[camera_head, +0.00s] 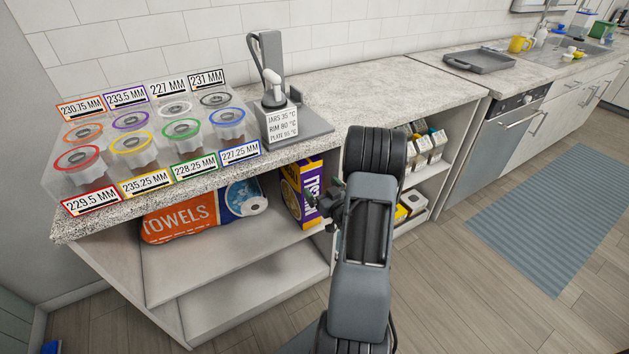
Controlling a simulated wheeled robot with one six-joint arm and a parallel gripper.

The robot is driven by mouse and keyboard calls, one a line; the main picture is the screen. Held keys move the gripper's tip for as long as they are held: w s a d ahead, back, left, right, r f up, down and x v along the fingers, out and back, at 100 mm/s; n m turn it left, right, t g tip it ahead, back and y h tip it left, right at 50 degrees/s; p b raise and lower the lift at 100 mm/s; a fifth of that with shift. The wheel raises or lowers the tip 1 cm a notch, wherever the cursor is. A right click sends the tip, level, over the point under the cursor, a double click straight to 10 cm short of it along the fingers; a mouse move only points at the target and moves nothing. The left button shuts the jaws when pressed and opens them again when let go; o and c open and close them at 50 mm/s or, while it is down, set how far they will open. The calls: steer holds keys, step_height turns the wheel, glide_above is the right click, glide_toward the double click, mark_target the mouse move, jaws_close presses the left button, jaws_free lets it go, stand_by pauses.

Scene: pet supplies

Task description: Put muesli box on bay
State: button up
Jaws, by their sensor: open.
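A purple and yellow box (302,192) with large white lettering stands upright on the upper shelf under the counter; it looks like the muesli box. Its right side is close to my arm. My gripper (336,206) is just right of the box at the shelf front, largely hidden behind my own arm. It is open, and I see nothing held in it; whether it touches the box I cannot tell. No place is plainly marked as the bay; the shelf (215,255) beneath the box has bare room in front.
An orange towels pack (178,218) lies left of the box. Several lidded jars with size labels and a grey device (283,118) stand on the counter (370,88) above. Cartons (426,148) sit on shelves to the right. A blue rug (555,215) lies on open floor.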

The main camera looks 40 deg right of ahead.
steer(key=a+r+g, duration=0.7)
steer(key=a+g, duration=0.1)
steer(key=a, duration=0.2)
steer(key=s+a+r+g+y, duration=0.1)
steer(key=s+a+r+g, duration=0.1)
steer(key=s+a, duration=0.5)
steer(key=s+a+r+n+g+y, duration=0.1)
steer(key=s+a+r+g, duration=0.2)
steer(key=s+a, duration=0.5)
steer(key=shift+s+a+g+y, duration=0.2)
steer(key=shift+a+g+y, duration=0.1)
steer(key=shift+a+g, duration=0.6)
steer(key=shift+d+r, duration=0.1)
steer(key=shift+r, duration=0.05)
